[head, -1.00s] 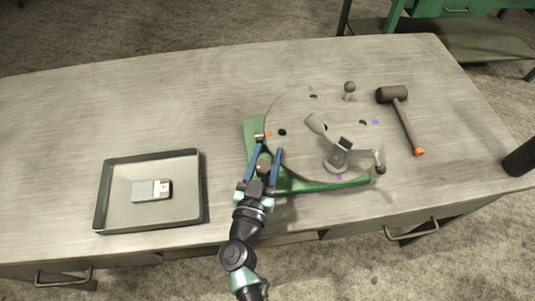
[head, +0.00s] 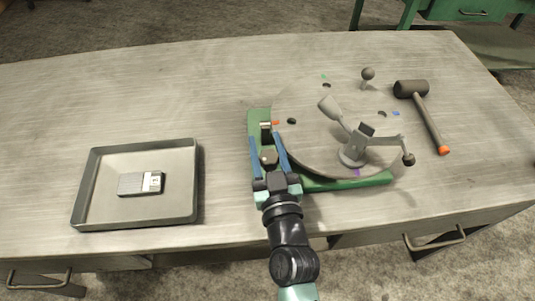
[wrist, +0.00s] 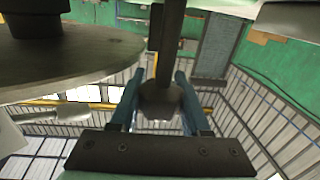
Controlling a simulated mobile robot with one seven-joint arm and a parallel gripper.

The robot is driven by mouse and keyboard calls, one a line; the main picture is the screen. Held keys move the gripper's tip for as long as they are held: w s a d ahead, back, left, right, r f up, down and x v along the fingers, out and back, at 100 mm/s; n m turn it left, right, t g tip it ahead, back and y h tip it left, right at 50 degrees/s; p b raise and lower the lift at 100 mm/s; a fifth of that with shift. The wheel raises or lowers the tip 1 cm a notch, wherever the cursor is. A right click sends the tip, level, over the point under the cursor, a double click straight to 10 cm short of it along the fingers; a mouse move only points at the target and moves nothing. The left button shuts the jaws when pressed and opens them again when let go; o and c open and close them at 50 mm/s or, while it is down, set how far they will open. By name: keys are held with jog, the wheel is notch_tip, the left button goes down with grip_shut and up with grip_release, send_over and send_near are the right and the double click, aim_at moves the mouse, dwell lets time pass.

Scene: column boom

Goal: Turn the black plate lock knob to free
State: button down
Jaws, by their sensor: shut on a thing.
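The round grey plate (head: 310,105) lies on a green base (head: 345,182) on the bench. The dark lock knob (head: 268,157) is at the near left side of the plate, above the base. My gripper (head: 265,136) has its two blue fingers on either side of this knob and is shut on it. In the wrist view the dark knob (wrist: 160,100) sits between the fingers of my gripper (wrist: 155,80). The knob's pointing direction is hard to tell.
A crank fitting (head: 354,152) and a ball-topped post (head: 367,76) stand up from the plate. A mallet (head: 425,110) lies to the right. A grey tray (head: 190,207) holding a small device (head: 140,184) is at left. The bench between tray and base is clear.

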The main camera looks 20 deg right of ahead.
jog(key=f+n+y+b, duration=0.1)
jog(key=b, duration=0.2)
jog(key=shift+a+y+b, duration=0.1)
jog(key=shift+y+b, duration=0.2)
jog(key=n+y+b, duration=0.1)
jog(key=b, duration=0.2)
jog(key=shift+a, duration=0.1)
jog(key=n+y+b, duration=0.1)
jog(key=b, duration=0.1)
jog(key=y+b, duration=0.2)
jog(key=shift+a+r+n, duration=0.2)
jog(key=shift+r+n, duration=0.15)
jog(key=shift+n, duration=0.05)
jog(key=shift+a+r+n+y+b, duration=0.15)
jog(key=shift+n+y+b, duration=0.5)
jog(key=shift+y, duration=0.45)
jog(key=shift+a+n+y, duration=0.15)
jog(key=shift+n+y, duration=0.2)
jog(key=shift+y, duration=0.05)
jog(key=shift+c, duration=1.9)
grip_release()
jog(key=shift+s, duration=0.1)
jog(key=b+v, duration=0.1)
jog(key=v, duration=1.2)
jog(key=shift+r, duration=0.2)
